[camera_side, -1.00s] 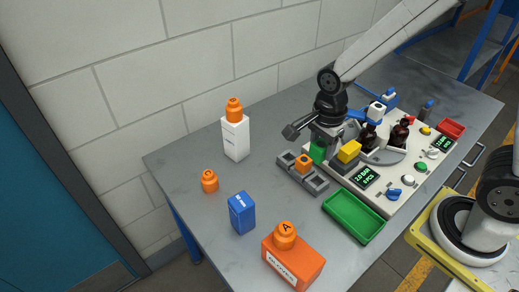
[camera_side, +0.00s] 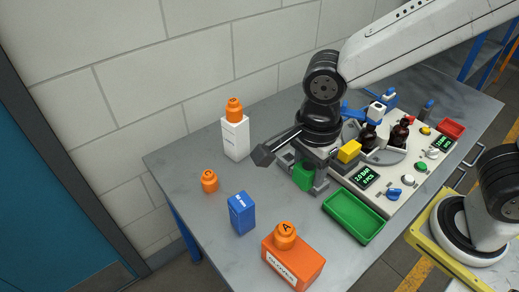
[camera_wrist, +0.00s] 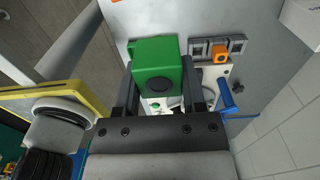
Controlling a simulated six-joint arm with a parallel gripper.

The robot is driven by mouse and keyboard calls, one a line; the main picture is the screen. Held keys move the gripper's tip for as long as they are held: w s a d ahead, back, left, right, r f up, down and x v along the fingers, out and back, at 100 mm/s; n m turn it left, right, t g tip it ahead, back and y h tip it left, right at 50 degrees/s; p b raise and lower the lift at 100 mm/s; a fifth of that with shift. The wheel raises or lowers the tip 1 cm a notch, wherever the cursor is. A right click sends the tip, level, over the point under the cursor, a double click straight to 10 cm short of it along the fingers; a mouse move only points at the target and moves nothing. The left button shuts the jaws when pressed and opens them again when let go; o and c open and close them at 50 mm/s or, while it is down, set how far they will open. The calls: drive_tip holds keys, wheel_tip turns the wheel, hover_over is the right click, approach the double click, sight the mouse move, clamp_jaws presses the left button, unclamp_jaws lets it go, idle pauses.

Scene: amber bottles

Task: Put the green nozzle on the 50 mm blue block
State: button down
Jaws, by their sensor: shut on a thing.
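My gripper (camera_side: 311,176) is shut on the green nozzle (camera_side: 303,177) and holds it near the grey rack. In the wrist view the green nozzle (camera_wrist: 157,47) sits between the two dark fingers of my gripper (camera_wrist: 160,85). The blue block (camera_side: 241,214) stands upright on the table, left of and nearer the camera than my gripper. Its top looks bare, with a small white marking. The blue block is not visible in the wrist view.
A white block (camera_side: 236,140) carries an orange nozzle (camera_side: 234,108). Another orange nozzle (camera_side: 209,181) stands on the table. A green tray (camera_side: 353,218) lies right. The rack (camera_wrist: 198,50) holds an orange nozzle (camera_wrist: 219,56).

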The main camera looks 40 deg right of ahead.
drive_tip(key=shift+w+a+f, duration=0.95)
drive_tip(key=shift+w+f, duration=0.6)
drive_tip(key=shift+w, duration=0.5)
drive_tip(key=shift+w+a+f, duration=0.9)
drive_tip(key=shift+w+f, duration=0.7)
drive_tip(key=shift+w, duration=0.45)
drive_tip(key=shift+w+a+f, duration=0.95)
drive_tip(key=shift+w+f, duration=0.6)
drive_tip(key=shift+w, duration=0.5)
drive_tip(key=shift+w+f, duration=0.1)
drive_tip(key=shift+w+a+f, duration=0.1)
drive_tip(key=shift+w+f, duration=0.05)
drive_tip(key=shift+f, duration=1.6)
drive_tip(key=shift+f, duration=0.1)
